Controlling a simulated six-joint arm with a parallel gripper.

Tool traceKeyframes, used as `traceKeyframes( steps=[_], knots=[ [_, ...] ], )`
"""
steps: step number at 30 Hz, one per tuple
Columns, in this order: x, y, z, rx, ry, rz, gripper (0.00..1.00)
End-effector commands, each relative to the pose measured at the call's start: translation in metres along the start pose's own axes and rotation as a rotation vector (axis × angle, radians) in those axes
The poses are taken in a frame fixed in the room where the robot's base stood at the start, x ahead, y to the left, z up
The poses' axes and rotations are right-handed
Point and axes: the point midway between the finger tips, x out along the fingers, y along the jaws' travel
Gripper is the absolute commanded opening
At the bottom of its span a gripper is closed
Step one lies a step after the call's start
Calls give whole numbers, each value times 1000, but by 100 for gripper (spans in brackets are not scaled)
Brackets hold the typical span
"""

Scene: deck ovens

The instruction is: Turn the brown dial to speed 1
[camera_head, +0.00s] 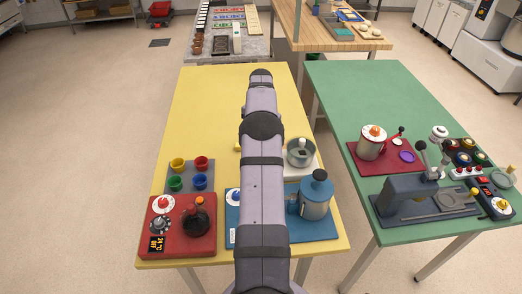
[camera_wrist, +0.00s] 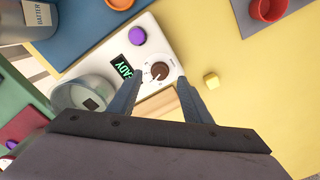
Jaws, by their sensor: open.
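The brown dial (camera_wrist: 160,71) sits on a white round face with small marks, on the white base (camera_wrist: 158,22) of a mixer, in the wrist view. A pale pointer shows on it, but the marks are too small to read. In the head view my arm hides the dial and the gripper.
A clear bowl (camera_wrist: 84,94) stands on the white base.

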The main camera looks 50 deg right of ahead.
Motion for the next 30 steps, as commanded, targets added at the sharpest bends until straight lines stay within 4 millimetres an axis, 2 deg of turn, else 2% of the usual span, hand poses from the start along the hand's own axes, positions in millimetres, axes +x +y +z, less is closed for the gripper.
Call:
traceKeyframes(
  steps=[6,10,26,30],
  knots=[
    [-28,0,-1,0,3,-2,45],
    [-37,0,0,0,2,-1,45],
    [-40,0,0,0,0,0,45],
    [-45,-9,12,-31,-5,-2,45]
  ],
)
